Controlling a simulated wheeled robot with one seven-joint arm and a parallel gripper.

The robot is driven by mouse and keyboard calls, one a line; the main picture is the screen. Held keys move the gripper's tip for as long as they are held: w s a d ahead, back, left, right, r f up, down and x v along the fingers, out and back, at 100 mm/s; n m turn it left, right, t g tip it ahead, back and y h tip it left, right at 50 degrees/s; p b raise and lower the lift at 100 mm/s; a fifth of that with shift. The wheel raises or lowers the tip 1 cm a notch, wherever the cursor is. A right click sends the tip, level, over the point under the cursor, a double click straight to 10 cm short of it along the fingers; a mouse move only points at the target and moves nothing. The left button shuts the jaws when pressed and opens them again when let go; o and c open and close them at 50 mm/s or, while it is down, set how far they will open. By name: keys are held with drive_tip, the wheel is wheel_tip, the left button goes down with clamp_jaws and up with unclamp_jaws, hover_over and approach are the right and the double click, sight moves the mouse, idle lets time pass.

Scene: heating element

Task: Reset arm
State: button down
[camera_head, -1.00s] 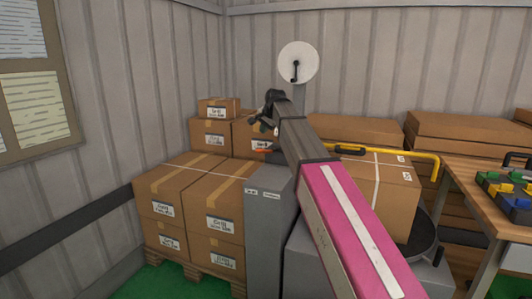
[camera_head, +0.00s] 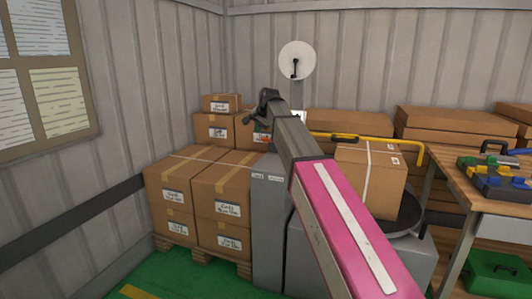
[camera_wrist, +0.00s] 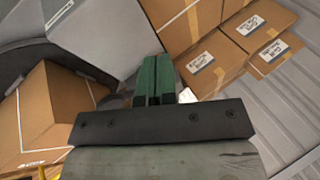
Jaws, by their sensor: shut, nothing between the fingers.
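My gripper shows in the wrist view (camera_wrist: 153,80) as two green fingers pressed together with nothing between them. In the head view my arm, with a pink link and a grey link, reaches up and away from the lower right. Its far end (camera_head: 262,108) is in the air in front of the stacked boxes and the wall. The fingers are not clear in the head view.
Cartons (camera_head: 219,190) are stacked on a pallet at left. A grey cabinet (camera_head: 268,225) stands beside them. A carton (camera_head: 370,178) sits on a round dark turntable, below a yellow bar (camera_head: 405,143).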

drive_tip(key=s+d+f+n+g+h, duration=0.1)
drive_tip(key=s+d+f, duration=0.35)
drive_tip(key=f, duration=0.45)
drive_tip(key=s+d+f+n+g, duration=0.1)
drive_tip(key=s+d+f, duration=0.35)
drive_tip(key=f, duration=0.45)
drive_tip(key=s+d+f+n+h, duration=0.1)
drive_tip(key=s+d+f, duration=0.35)
drive_tip(key=f, duration=0.45)
drive_tip(key=s+d+f+n+g, duration=0.1)
drive_tip(key=s+d+f, duration=0.2)
drive_tip(key=s+f, duration=0.2)
drive_tip(key=s+d+f+n+g, duration=0.1)
drive_tip(key=s+d+f, duration=0.2)
drive_tip(key=s+f, duration=0.3)
drive_tip(key=s+d+f+n+g+h, duration=0.1)
drive_tip(key=s+d+f, duration=0.2)
drive_tip(key=s, duration=0.6)
wheel_tip(320, 180, down, 3)
drive_tip(key=shift+s+r+n, duration=0.15)
drive_tip(key=shift+s+n, duration=0.05)
drive_tip(key=shift+n, duration=0.1)
